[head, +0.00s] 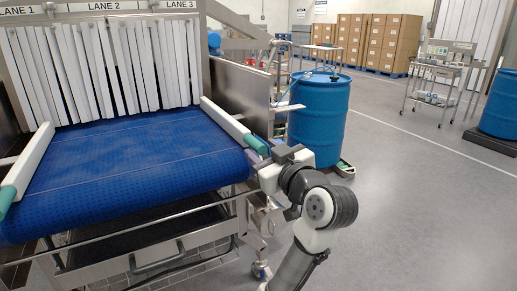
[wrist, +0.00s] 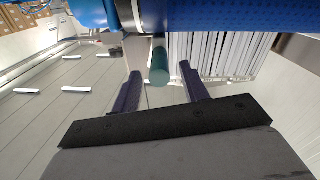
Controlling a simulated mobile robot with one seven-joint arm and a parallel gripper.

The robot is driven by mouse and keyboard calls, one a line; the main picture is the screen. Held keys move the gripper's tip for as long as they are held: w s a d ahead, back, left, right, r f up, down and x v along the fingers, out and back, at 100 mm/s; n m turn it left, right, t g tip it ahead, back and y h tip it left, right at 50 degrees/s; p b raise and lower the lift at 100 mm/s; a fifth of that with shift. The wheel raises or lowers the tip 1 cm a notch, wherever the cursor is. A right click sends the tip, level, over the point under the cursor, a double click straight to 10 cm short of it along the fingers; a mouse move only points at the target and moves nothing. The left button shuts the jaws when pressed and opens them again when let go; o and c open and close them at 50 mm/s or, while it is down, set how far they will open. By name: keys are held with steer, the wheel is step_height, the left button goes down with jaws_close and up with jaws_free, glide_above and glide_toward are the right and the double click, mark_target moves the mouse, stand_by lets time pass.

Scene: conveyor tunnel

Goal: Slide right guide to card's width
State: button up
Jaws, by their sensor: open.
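The right guide (head: 222,119) is a white rail with a teal end, lying along the right side of the blue belt (head: 130,160). Its teal end (head: 256,145) points toward my arm. My gripper (head: 254,157) is open at that end. In the wrist view the teal end (wrist: 159,66) shows between and just beyond the two purple fingers of my gripper (wrist: 160,72), with gaps on both sides. A matching left guide (head: 32,156) lies at the belt's left side. I cannot make out a card with a width on it.
White strip curtains (head: 100,65) hang at the tunnel mouth under lane signs. A metal side panel (head: 235,90) borders the belt on the right. A blue drum (head: 319,115) stands beside it. A steel rail (head: 150,230) runs below the belt's front.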

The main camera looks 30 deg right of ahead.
steer(key=s+b, duration=0.1)
steer(key=s, duration=0.9)
steer(key=shift+s+d, duration=0.2)
steer(key=shift+s, duration=0.15)
